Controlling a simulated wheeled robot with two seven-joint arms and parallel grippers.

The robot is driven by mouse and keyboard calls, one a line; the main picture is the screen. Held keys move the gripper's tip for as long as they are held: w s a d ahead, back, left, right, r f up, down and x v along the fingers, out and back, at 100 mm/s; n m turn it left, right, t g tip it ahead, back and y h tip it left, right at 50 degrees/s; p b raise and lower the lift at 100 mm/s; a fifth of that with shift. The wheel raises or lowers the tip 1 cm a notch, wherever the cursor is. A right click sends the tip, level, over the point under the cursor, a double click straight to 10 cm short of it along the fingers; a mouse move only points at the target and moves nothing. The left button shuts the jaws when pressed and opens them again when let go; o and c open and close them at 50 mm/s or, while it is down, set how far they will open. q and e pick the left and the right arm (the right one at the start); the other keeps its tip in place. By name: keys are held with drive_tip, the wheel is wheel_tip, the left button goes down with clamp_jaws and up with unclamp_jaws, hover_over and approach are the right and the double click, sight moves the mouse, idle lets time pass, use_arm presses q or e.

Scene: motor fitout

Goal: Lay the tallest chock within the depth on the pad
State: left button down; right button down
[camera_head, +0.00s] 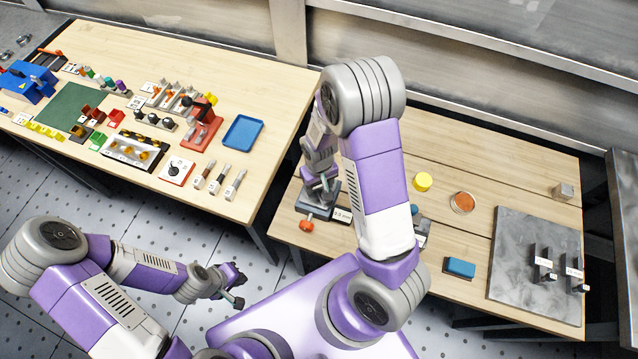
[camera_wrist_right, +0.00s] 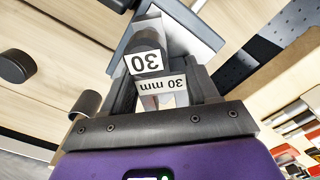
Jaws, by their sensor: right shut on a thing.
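My right gripper (camera_wrist_right: 166,90) is shut on a chock marked 30 (camera_wrist_right: 147,62), whose white label faces the right wrist camera. A second label reading 30 mm sits between the fingers, and I cannot tell what it belongs to. In the head view my right gripper (camera_head: 321,183) is over a dark grey-blue fixture (camera_head: 318,210) with an orange knob, at the left of the right table. The arm hides part of this area, and I cannot tell whether the chock touches the fixture. My left gripper (camera_head: 236,287) hangs off the tables at lower left; its jaw opening is unclear.
A grey slab (camera_head: 517,285) with two labelled dark brackets lies at right. A blue block (camera_head: 460,268), a yellow cylinder (camera_head: 422,181), an orange-brown disc (camera_head: 462,203) and a metal cube (camera_head: 563,190) stand apart. The left table (camera_head: 270,85) holds many parts and a blue tray (camera_head: 243,132).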

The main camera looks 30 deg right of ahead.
drive_tip(key=shift+c, duration=1)
unclamp_jaws()
wheel_tip(320, 180, up, 8)
drive_tip(key=shift+f+p, duration=0.25)
drive_tip(key=shift+p, duration=0.45)
